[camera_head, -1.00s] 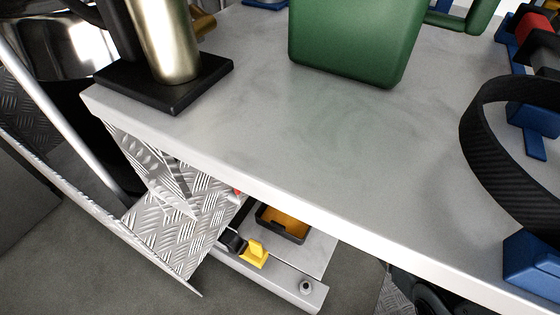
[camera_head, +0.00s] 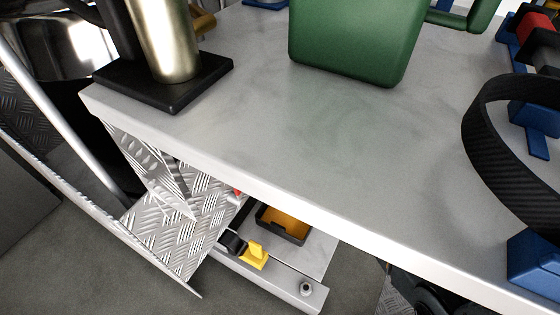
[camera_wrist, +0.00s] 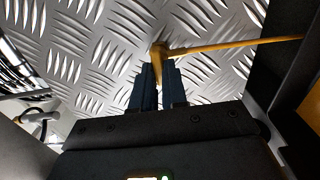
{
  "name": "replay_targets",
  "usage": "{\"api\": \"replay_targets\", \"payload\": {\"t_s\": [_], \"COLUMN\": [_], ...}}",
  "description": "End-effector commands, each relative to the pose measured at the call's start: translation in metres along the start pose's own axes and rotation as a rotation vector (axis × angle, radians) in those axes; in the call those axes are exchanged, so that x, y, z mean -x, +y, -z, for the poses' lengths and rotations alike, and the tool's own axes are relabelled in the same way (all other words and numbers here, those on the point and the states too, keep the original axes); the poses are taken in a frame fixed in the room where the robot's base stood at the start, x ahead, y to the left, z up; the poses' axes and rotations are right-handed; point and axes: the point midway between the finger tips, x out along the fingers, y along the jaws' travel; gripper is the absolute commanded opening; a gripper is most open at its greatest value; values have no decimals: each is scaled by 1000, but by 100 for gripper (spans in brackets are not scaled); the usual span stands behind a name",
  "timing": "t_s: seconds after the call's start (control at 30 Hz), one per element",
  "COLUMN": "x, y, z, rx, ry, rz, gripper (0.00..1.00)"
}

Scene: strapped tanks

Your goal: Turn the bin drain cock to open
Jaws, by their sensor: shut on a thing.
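The drain cock's yellow handle (camera_wrist: 220,46) shows in the wrist view against a diamond-plate metal surface. A long thin arm of it runs to the right, and a short stub points down between my fingers. My gripper (camera_wrist: 158,78), with dark blue fingers, is shut on that short stub. The diamond-plate bin (camera_head: 190,225) is below the left edge of the white worktop in the head view. I cannot make out the cock or my gripper in the head view.
The white worktop (camera_head: 240,120) overhangs the bin area. On it are a green canister (camera_head: 355,45), a brass cylinder (camera_head: 170,45) on a black base and a black strap loop (camera_head: 475,125). A black tray (camera_head: 283,228) with an orange inside sits on a lower shelf.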

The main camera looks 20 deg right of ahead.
Motion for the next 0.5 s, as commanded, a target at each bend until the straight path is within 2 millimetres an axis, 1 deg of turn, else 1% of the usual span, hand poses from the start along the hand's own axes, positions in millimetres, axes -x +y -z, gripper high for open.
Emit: {"api": "replay_targets", "payload": {"t_s": [0.07,0.1,0.33,0.5], "x": [1,1,0,0], "y": [-2,-2,-1,0], "z": [0,0,0,0], "rx": [0,0,0,0], "ry": [-1,-1,0,0], "rz": [3,3,2,1], "gripper": [0,16,38,38]}}
